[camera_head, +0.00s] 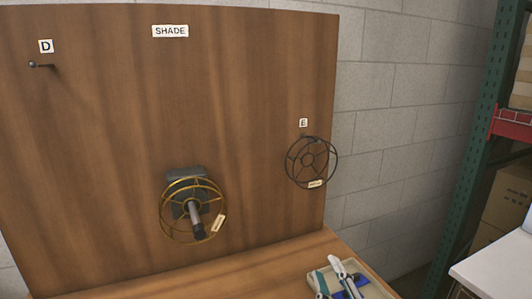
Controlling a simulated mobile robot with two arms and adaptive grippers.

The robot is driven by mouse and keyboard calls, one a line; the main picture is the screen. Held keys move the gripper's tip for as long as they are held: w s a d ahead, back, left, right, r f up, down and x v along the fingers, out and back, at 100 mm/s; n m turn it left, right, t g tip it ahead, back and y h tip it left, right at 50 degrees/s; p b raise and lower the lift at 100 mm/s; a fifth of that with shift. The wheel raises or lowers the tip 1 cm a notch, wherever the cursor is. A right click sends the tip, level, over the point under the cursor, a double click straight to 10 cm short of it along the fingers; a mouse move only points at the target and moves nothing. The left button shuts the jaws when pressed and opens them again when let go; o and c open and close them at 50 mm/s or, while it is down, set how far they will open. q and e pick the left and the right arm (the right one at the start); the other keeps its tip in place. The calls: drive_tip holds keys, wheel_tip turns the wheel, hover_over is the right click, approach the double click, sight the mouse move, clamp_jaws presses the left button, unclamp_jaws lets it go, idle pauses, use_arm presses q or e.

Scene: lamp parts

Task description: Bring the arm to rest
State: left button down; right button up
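My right gripper (323,266) shows at the bottom edge, right of centre, as two pale fingers with dark parts. Its fingers stand apart, with nothing seen between the tips, in front of or over a tray. A gold wire ring frame (166,225) with a small tag sits around a dark peg (197,226) on the wooden board, below the SHADE label. A black wire ring frame (291,173) with a tag hangs under label E. My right gripper is apart from both frames. My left gripper is not in view.
A wooden board (110,150) stands upright behind the wooden tabletop (230,278). A bare hook (40,65) sits under label D. The beige tray (376,281) holds something blue. A green rack (470,170) and a white surface (495,270) stand at right.

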drive_tip(key=s+d+f+m+g+h, duration=0.1)
drive_tip(key=s+d+f+m+g, duration=0.3)
drive_tip(key=f, duration=0.4)
drive_tip(key=s+d+f+m+g+h, duration=0.25)
drive_tip(key=s+f, duration=0.25)
drive_tip(key=f, duration=0.4)
drive_tip(key=s+f+m+g+y, duration=0.15)
drive_tip(key=s+f+g, duration=0.3)
drive_tip(key=s, duration=0.45)
drive_tip(key=s+f+m+g, duration=0.25)
drive_tip(key=s+f, duration=0.25)
drive_tip(key=s, duration=0.3)
drive_tip(key=s+f+g, duration=0.2)
drive_tip(key=s+f, duration=0.1)
drive_tip(key=f, duration=2.5)
drive_tip(key=s+d+f, duration=0.2)
drive_tip(key=s+f, duration=0.5)
drive_tip(key=s, duration=0.1)
drive_tip(key=s+d+f+g, duration=0.1)
drive_tip(key=s+f, duration=0.7)
drive_tip(key=s, duration=0.1)
drive_tip(key=shift+d+n, duration=0.4)
drive_tip(key=shift+n, duration=0.05)
drive_tip(key=shift+g, duration=0.25)
